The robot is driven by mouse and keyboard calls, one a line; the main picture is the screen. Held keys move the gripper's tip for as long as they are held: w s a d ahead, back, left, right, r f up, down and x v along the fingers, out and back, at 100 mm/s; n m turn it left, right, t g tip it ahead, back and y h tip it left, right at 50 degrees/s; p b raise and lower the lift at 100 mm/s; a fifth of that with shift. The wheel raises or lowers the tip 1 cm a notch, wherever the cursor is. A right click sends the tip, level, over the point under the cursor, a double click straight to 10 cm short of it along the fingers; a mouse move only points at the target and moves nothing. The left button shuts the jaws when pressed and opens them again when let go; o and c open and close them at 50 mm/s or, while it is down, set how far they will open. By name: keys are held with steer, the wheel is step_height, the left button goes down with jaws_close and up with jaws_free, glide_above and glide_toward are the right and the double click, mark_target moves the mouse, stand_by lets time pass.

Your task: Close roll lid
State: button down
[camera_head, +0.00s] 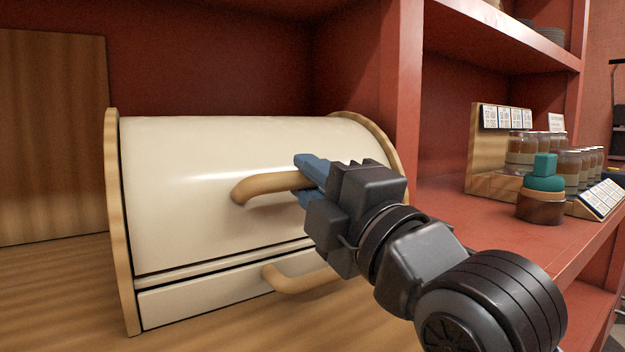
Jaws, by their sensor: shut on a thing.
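A cream roll lid (200,180) forms the curved front of a bread box with wooden side panels (117,230). The lid is most of the way down, with a dark narrow gap along its lower edge above a cream lower front (200,300). A curved wooden handle (258,187) is fixed to the lid. My gripper (305,178), with blue fingers, is shut on this handle near its right part. The handle's right end is hidden behind my gripper. A second wooden handle (290,280) sits on the lower front, partly behind my arm.
The box stands on a wooden surface (50,290) inside a red shelf. A red upright (400,80) stands close to the box's right. Further right are a wooden rack (488,150), jars (570,165) and a teal-topped jar (542,185). A wooden board (55,130) leans at the left.

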steer(key=shift+w+a+f, duration=0.15)
steer(key=shift+a+f, duration=0.05)
steer(key=shift+f, duration=0.3)
steer(key=c, duration=1)
jaws_free()
steer(key=shift+w, duration=0.1)
steer(key=v, duration=0.8)
steer(key=shift+r, duration=0.2)
